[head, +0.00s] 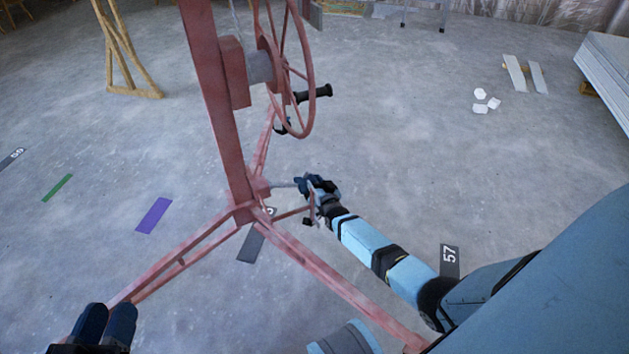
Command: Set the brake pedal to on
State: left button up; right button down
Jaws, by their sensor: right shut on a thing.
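The brake pedal appears to be the thin grey bar (283,185) low on the red panel lift's post (217,110). It sticks out to the right from a small red block near the foot of the post. My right gripper (302,185) is at the outer end of this bar and is shut on it; the fingers hide that end. The pedal's exact angle is hard to tell at this size. My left gripper (106,322) is at the bottom left, away from the pedal, with its two dark fingers together and nothing seen between them.
A red spoked wheel (292,65) with a black handle (313,93) is above the pedal. Red legs (330,280) spread over the floor. A wooden stand (120,50) is at the back left. White boards (515,73) and small white pieces lie at the back right. Open floor lies between.

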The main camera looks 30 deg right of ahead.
jog(key=shift+a, duration=0.2)
jog(key=c, duration=1.2)
grip_release()
jog(key=shift+w, duration=0.15)
jog(key=shift+d, duration=0.1)
